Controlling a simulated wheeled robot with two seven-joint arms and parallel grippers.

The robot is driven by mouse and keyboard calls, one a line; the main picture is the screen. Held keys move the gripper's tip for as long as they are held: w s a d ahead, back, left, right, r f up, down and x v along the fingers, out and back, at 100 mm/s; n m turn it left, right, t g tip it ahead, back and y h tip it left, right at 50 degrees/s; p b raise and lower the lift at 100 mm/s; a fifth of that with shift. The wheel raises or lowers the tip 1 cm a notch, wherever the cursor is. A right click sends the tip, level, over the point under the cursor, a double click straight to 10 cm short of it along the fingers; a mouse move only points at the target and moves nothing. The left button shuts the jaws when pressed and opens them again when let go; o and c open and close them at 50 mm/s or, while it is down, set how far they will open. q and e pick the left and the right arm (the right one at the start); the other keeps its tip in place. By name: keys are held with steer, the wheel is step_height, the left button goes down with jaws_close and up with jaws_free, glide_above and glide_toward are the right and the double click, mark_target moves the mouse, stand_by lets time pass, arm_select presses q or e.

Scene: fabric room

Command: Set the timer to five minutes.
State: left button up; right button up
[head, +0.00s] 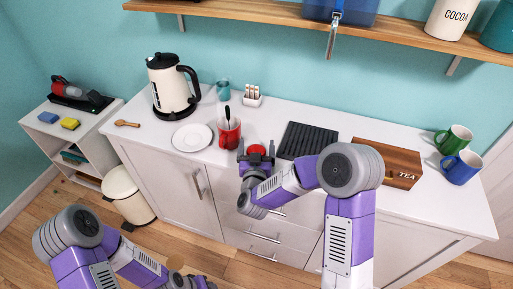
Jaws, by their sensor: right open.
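A small round red thing, which looks like the timer (257,150), is at the counter's front edge, right of the red mug. My right gripper (256,146) is there, open, with one finger on each side of the red thing. I cannot tell whether the fingers touch it. The gripper hides its lower part, and its dial marks are too small to read. My left arm is low at the left, and its gripper (190,283) is at the bottom edge, partly cut off.
A shelf (400,32) hangs above.

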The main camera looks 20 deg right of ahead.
steer(key=c, duration=1)
steer(key=shift+m+g+h+b, duration=0.3)
steer(key=shift+m+h+b, duration=0.1)
steer(key=shift+h, duration=0.2)
steer(key=o, duration=1)
steer(key=shift+s, duration=0.1)
steer(key=p+v, duration=0.1)
steer(key=v, duration=0.6)
steer(key=shift+s, duration=0.15)
steer(key=shift+f, duration=0.1)
